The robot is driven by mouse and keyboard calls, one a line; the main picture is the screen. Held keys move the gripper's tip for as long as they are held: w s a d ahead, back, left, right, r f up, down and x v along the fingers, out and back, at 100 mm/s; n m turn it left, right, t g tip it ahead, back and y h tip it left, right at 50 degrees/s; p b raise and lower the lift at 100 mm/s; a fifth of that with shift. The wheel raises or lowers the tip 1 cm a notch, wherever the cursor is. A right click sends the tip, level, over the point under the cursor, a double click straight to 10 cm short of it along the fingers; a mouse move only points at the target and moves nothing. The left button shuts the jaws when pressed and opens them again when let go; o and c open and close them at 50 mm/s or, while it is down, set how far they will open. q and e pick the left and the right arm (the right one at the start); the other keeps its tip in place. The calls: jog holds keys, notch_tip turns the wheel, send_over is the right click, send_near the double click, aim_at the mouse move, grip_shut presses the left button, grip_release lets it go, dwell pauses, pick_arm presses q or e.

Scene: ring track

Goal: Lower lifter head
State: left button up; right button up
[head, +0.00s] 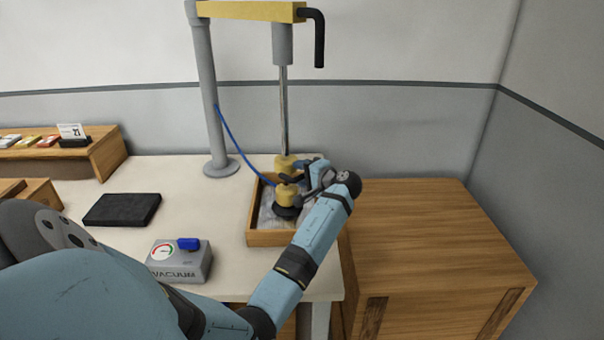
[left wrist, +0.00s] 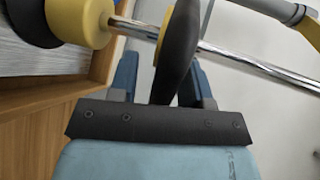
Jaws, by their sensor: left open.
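The lifter head is a yellow body (head: 287,195) with a black suction cup (head: 287,212) below it, on a thin chrome rod (head: 284,110) hanging from a yellow boom (head: 250,11). The cup is low over a wooden tray (head: 270,239) with grey content; I cannot tell whether it touches. My left gripper (head: 308,178) is at the head's black handle. In the left wrist view, the black handle (left wrist: 177,55) stands between the two blue fingers (left wrist: 164,78), which are open around it. The yellow body (left wrist: 78,20) and cup (left wrist: 28,24) show at upper left. My right gripper is not seen.
A grey vacuum box (head: 180,263) with a gauge and blue switch (head: 188,243) stands at the table's front. A black pad (head: 122,210) lies left of it. A grey post (head: 207,100) carries the boom. A wooden cabinet (head: 430,235) is at right.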

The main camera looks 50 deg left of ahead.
pick_arm(q)
jog(key=v, duration=1.4)
jog(key=shift+b, duration=0.3)
jog(key=shift+a, duration=0.1)
